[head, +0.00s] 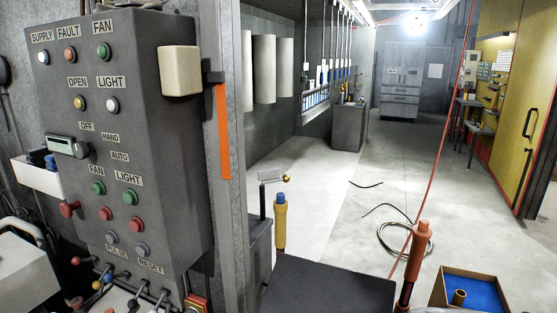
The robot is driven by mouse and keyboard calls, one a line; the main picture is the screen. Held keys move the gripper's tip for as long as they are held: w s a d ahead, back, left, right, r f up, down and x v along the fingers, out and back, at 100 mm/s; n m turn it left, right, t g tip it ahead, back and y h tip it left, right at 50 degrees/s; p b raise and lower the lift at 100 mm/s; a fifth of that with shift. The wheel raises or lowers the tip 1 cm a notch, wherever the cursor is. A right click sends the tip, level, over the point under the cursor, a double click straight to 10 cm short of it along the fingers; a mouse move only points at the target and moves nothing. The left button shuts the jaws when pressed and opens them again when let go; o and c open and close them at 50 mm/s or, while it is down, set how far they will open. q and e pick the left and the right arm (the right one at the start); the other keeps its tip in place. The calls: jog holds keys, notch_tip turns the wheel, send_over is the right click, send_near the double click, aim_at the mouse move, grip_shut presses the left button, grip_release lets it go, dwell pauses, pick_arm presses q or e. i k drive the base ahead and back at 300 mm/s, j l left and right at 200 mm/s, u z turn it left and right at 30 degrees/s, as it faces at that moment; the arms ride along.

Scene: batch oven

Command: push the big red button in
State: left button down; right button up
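A grey control box (160,130) stands at the left with labelled lights and buttons on its face. A red mushroom-shaped button (68,208) sticks out at its lower left edge. It looks larger than the flat red buttons under FAN (105,213) and LIGHT (137,224), and nothing touches it. I cannot tell for certain that it is the big red button. A red part on a yellow base (196,303) is cut off by the bottom edge, below the box. Neither of my grippers can be made out in the head view.
Several small levers with coloured knobs (98,285) stand below the box. A metal post (222,130) rises right of it. A yellow-handled rod (280,222) and an orange-handled rod (415,262) flank a dark flat surface (330,290). Open floor lies beyond, with a coiled hose (395,240).

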aim_at(66, 210)
jog(key=k+u, duration=0.15)
jog(key=u, duration=1.1)
